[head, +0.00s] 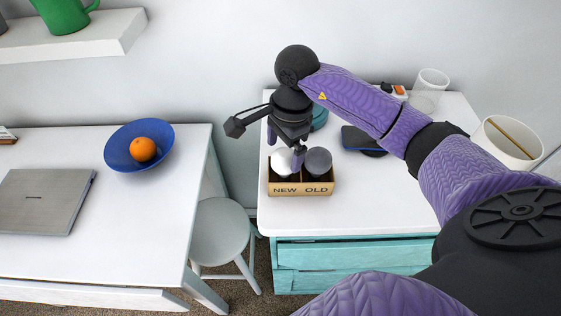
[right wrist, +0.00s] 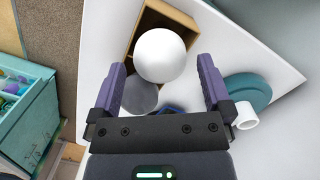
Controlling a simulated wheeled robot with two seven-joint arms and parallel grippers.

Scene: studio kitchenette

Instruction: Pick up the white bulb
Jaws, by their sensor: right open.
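The white bulb (right wrist: 160,55) sits in the NEW side of a small cardboard box (head: 300,189) on the white-topped cabinet. In the head view the bulb (head: 281,160) is partly hidden by my right gripper (head: 284,152). A grey bulb (head: 318,162) sits beside it in the OLD side; it also shows in the right wrist view (right wrist: 140,95). My right gripper is open above the box; in the right wrist view its purple fingers (right wrist: 163,85) are on either side of the white bulb, with visible gaps. My left gripper is not in view.
A dark blue flat object (head: 362,141), a clear glass (head: 430,88) and a white bin (head: 508,142) stand right of the box. A teal round object (right wrist: 248,90) is near my right finger. A stool (head: 222,232) stands left of the cabinet.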

